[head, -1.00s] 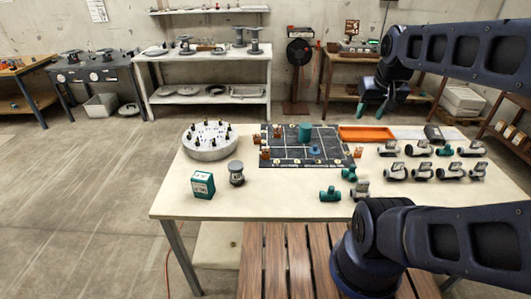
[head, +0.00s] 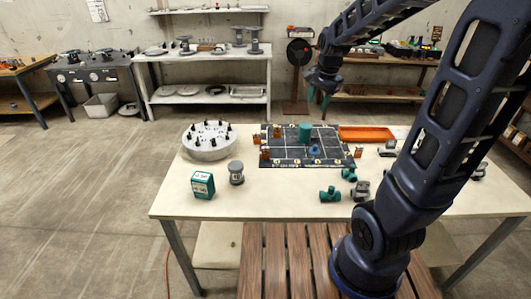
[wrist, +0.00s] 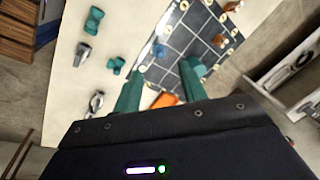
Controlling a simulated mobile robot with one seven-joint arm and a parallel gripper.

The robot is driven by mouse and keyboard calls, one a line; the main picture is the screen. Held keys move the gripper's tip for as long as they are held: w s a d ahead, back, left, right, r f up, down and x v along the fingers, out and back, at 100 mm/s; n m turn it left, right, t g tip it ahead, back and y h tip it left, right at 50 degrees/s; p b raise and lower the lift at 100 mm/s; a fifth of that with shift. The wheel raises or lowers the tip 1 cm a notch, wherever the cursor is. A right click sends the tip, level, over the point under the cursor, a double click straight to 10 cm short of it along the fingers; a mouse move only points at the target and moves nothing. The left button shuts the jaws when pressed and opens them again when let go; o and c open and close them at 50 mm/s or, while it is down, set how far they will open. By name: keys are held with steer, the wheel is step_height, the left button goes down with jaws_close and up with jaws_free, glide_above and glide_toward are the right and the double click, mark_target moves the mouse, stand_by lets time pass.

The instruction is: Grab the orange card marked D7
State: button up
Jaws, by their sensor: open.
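Several small orange cards stand around the dark gridded board (head: 306,160) on the table: one at its left edge (head: 264,154), one at its back left (head: 277,132), others at its right edge (head: 358,152). Their markings are too small to read, so I cannot tell which is D7. My gripper (head: 319,94) is open and empty, raised above the table. Its teal fingers also show in the wrist view (wrist: 162,84), with the board below and beyond them.
A teal cylinder (head: 305,132) stands on the board. A round grey holder (head: 208,142) with black pegs, a teal box (head: 203,185) and a grey fitting (head: 236,173) are left of it. An orange tray (head: 365,134) lies behind right. Teal fittings (head: 330,194) lie in front.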

steer(key=w+a+f+m+g, duration=0.1)
steer(key=w+a+f+m, duration=0.4)
steer(key=w+a+f, duration=0.4)
steer(key=m+g+h, duration=0.1)
steer(key=m, duration=0.3)
glide_above(266, 150)
step_height(266, 150, down, 12)
steer(key=shift+w+f, duration=0.1)
steer(key=shift+w, duration=0.05)
steer(key=shift+a+f, duration=0.1)
steer(key=shift+f, duration=0.35)
step_height(266, 150, down, 5)
steer(key=shift+f, duration=0.1)
steer(key=shift+w+f, duration=0.15)
steer(key=shift+f, duration=1.1)
steer(key=shift+w+f, duration=0.15)
steer(key=shift+f, duration=1.1)
jaws_close()
